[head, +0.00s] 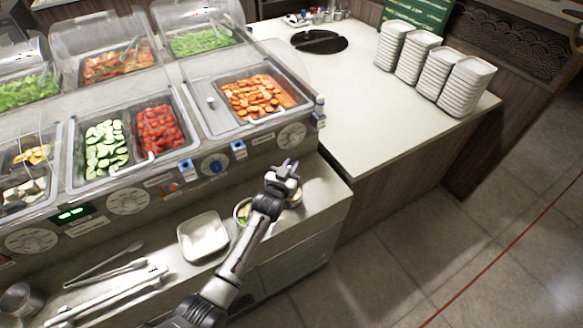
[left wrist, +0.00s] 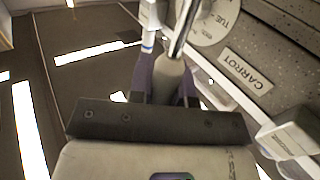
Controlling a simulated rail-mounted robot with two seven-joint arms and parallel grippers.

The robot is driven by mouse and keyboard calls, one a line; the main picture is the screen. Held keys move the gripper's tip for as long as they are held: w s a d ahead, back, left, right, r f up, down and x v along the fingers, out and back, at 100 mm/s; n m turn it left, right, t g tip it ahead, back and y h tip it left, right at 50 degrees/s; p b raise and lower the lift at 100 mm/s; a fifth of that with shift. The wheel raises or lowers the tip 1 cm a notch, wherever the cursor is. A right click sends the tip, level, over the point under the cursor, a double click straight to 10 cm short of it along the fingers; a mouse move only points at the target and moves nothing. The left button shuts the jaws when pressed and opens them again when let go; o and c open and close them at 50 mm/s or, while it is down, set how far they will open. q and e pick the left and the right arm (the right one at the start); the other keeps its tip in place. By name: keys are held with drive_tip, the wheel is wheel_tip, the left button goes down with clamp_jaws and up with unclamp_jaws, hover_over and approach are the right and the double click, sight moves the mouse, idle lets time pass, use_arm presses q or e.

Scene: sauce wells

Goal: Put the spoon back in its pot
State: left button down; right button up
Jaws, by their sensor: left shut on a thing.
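My left gripper (head: 285,168) is over the narrow counter, near the front panel of the food bar. In the left wrist view its purple fingers (left wrist: 168,80) are shut on a shiny metal shaft, which looks like the spoon (left wrist: 184,30). The spoon cannot be made out clearly in the head view. A small round pot (head: 241,212) with something green and yellow in it stands on the counter, partly behind my left arm. Another pale round rim (head: 296,196) shows just right of the arm, mostly hidden. My right gripper is not in view.
A white square dish (head: 203,236) is left of the pots. Tongs (head: 106,273) and a metal cup (head: 20,300) lie further left. The food bar (head: 215,165) with dials and covers borders the counter. Stacks of white plates (head: 465,85) stand on the right counter, whose middle is clear.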

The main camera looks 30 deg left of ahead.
use_arm(q)
drive_tip(key=shift+f, duration=0.15)
drive_tip(key=c, duration=1.1)
unclamp_jaws()
drive_tip(key=shift+o, duration=0.2)
drive_tip(key=shift+s, duration=0.15)
drive_tip(key=s+p, duration=0.1)
drive_tip(key=s, duration=1)
drive_tip(key=shift+s+d+p, duration=0.3)
drive_tip(key=shift+s+p, duration=0.05)
drive_tip(key=shift+s, duration=0.05)
